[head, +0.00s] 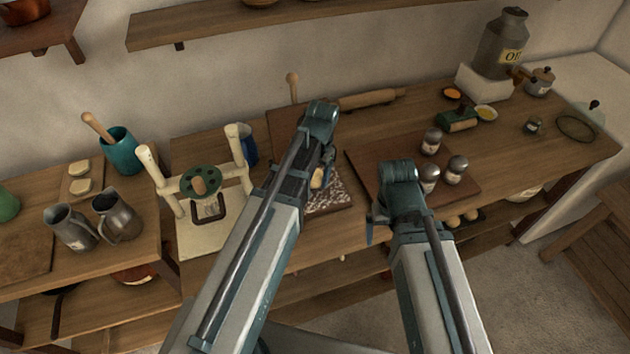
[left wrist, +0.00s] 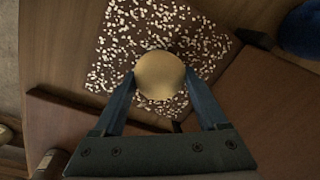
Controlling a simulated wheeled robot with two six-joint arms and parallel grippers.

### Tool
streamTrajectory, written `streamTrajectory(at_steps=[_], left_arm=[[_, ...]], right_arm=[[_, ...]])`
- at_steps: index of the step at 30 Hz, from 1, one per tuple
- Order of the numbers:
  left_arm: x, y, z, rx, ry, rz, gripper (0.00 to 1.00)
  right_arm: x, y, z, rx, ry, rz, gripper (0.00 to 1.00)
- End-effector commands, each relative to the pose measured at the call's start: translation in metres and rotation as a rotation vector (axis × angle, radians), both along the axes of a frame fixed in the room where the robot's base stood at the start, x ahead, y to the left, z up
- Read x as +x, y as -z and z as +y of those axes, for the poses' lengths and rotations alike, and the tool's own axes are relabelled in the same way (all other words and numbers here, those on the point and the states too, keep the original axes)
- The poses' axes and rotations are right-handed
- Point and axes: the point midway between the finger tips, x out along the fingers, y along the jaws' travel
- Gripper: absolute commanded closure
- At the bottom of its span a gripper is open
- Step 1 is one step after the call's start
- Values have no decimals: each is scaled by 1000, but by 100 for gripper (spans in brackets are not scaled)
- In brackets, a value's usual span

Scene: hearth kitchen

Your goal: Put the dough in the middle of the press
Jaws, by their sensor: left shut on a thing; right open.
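The tan ball of dough (left wrist: 160,75) sits between the two fingertips of my left gripper (left wrist: 160,82) in the left wrist view. The gripper is shut on it, over a dark board with pale specks (left wrist: 118,40). In the head view the dough (head: 317,178) shows partly beside my left gripper (head: 324,172); I cannot tell whether it touches the board.
Two metal jugs (head: 118,217) and a teal pot (head: 119,152) stand left of the press. A blue cup (head: 248,143) is behind it. Several shakers (head: 432,141) stand on a brown board (head: 368,160) at the right. A rolling pin (head: 368,99) lies at the back.

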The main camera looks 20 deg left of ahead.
Motion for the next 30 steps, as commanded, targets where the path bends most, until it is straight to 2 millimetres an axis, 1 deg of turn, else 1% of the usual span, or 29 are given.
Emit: streamTrajectory(at_steps=[1, 3, 11, 16, 17, 18, 20, 21, 30], left_arm=[[0, 14, 0, 0, 0, 0, 56], [0, 18, 0, 0, 0, 0, 56], [0, 16, 0, 0, 1, 0, 56], [0, 21, 0, 0, 1, 0, 56], [0, 19, 0, 0, 1, 0, 19], [0, 19, 0, 0, 1, 0, 12], [0, 19, 0, 0, 1, 0, 2], [0, 19, 0, 0, 1, 0, 0], [0, 17, 0, 0, 1, 0, 0]], right_arm=[[0, 14, 0, 0, 0, 0, 1], [0, 18, 0, 0, 0, 0, 1], [0, 15, 0, 0, 0, 0, 1], [0, 21, 0, 0, 0, 0, 1], [0, 19, 0, 0, 0, 0, 1], [0, 19, 0, 0, 0, 0, 1], [0, 19, 0, 0, 0, 0, 1], [0, 19, 0, 0, 0, 0, 1], [0, 17, 0, 0, 0, 0, 1]])
